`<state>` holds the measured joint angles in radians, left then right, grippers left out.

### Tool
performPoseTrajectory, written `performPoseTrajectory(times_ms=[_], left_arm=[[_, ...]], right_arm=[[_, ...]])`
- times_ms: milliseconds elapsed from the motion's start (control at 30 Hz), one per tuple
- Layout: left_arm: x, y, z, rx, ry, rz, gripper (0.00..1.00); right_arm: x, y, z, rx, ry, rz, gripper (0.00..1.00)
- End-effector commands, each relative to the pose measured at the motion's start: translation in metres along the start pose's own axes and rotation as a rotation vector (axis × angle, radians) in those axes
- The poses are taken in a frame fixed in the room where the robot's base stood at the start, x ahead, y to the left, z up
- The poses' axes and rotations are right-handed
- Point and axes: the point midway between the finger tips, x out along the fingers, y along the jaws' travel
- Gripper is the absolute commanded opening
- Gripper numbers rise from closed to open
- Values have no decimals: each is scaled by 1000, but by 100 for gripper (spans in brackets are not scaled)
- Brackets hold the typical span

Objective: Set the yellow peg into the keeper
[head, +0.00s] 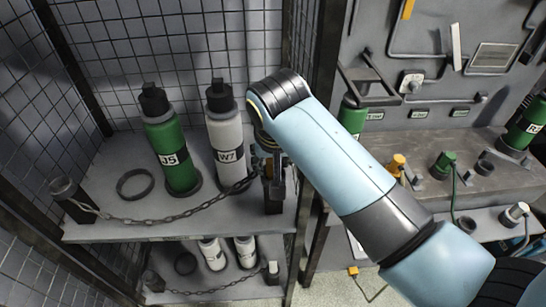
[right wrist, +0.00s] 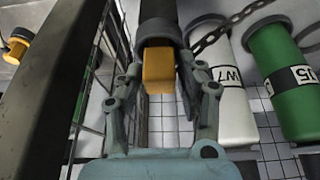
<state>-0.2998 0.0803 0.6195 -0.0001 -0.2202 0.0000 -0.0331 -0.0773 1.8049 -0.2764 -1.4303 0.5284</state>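The yellow peg (right wrist: 159,72) shows in the right wrist view as a short square-ended block between my right gripper's fingers (right wrist: 161,75). Both fingers lie close along its sides and appear shut on it. Beyond the peg is the dark post with a round collar (right wrist: 160,32), which looks like the keeper. The peg lines up with the collar; how deep it sits cannot be told. In the head view my right gripper (head: 268,165) points down over the dark post (head: 274,198) at the shelf's front right corner, and the peg is hidden. My left gripper is out of view.
A chain (head: 185,218) runs along the shelf front from the left post (head: 68,192). White bottle W7 (head: 226,135) and green bottle J5 (head: 172,150) stand behind it. An empty ring (head: 135,183) lies left. A dark cage upright (right wrist: 50,85) is close beside the gripper.

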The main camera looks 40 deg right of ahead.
Motion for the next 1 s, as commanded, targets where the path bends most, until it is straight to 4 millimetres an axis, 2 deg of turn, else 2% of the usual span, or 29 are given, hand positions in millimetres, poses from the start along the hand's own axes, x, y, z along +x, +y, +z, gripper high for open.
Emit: performPoseTrajectory(times_ms=[33, 100, 133, 433, 800, 1000], left_arm=[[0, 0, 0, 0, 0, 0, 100], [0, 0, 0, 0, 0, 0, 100], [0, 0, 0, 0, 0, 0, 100], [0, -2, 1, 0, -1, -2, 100], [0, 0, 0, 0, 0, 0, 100], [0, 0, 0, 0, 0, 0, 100]], right_arm=[[0, 0, 0, 0, 0, 0, 46], [0, 0, 0, 0, 0, 0, 55], [0, 0, 0, 0, 0, 0, 56], [-4, 0, 0, 0, 0, -1, 56], [-63, -1, 0, 2, 1, -3, 56], [-75, 0, 0, 0, 0, -1, 56]])
